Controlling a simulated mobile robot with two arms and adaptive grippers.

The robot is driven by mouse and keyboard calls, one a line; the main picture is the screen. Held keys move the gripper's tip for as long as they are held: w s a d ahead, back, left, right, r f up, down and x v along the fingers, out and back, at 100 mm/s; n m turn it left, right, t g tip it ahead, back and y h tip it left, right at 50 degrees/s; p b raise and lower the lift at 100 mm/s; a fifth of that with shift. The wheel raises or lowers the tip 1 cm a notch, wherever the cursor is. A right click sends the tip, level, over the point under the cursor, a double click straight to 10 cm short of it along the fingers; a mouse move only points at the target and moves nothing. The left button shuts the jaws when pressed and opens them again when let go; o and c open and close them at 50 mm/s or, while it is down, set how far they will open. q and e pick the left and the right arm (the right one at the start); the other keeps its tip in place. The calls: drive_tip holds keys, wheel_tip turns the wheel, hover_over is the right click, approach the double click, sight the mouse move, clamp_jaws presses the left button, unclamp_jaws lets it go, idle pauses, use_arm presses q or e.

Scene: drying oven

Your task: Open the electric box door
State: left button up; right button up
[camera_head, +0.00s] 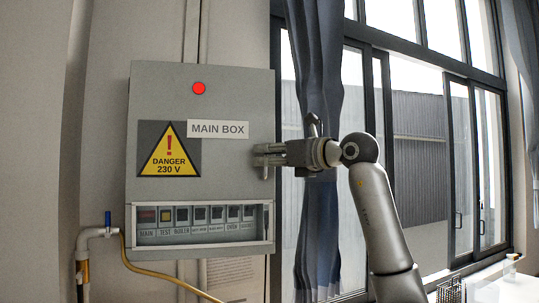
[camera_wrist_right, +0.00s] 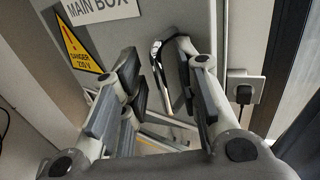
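The grey electric box (camera_head: 160,100) is mounted on the wall in the head view, its door shut. It bears a "MAIN BOX" label, a yellow danger sign and a red lamp. My right gripper (camera_head: 266,158) is at the door's right edge, pointing left, level with the danger sign. In the right wrist view, the right gripper (camera_wrist_right: 158,80) has its fingers spread, with the curved metal door handle (camera_wrist_right: 157,62) between them. The handle looks nearer the right finger; I cannot tell whether they touch. In the head view the gripper mostly hides the handle. My left gripper is not in view.
A row of switches (camera_head: 200,214) shows behind a window low on the box. A pipe with a blue valve (camera_head: 108,222) and a yellow hose (camera_head: 150,272) are at lower left. A curtain (camera_head: 322,220) hangs right of the box. A socket with a plug (camera_wrist_right: 244,92) is on the wall.

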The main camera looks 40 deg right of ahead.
clamp_jaws()
